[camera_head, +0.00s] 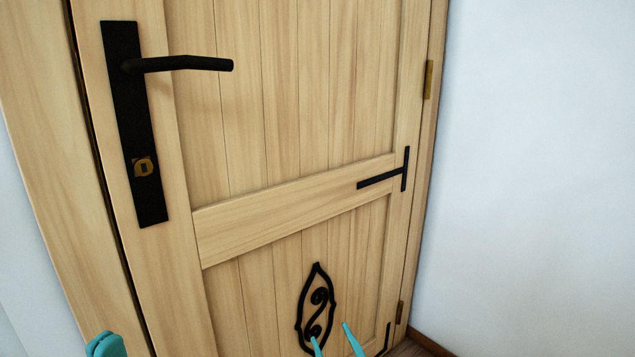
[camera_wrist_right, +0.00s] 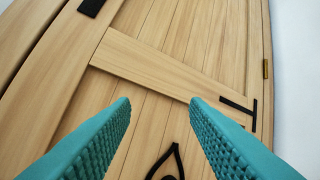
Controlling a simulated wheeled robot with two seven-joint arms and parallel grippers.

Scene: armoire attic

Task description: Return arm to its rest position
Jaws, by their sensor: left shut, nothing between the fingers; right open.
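My left gripper (camera_head: 105,345) is a teal shape at the bottom left of the head view, with its fingers shut and nothing held. My right gripper (camera_head: 333,333) shows as two thin teal fingertips at the bottom of the head view, low in front of the door. In the right wrist view its two textured teal fingers (camera_wrist_right: 160,100) are spread apart with nothing between them. They point at the wooden door (camera_head: 300,222), and I cannot tell how far away it is. Most of both arms is out of frame.
The door looks closed. It has a black lever handle (camera_head: 185,63) on a tall black plate, a brass keyhole piece (camera_head: 143,167), a black T-shaped strap (camera_head: 385,178) and a black scroll ornament (camera_head: 303,300). A bare pale wall (camera_head: 535,180) stands at right.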

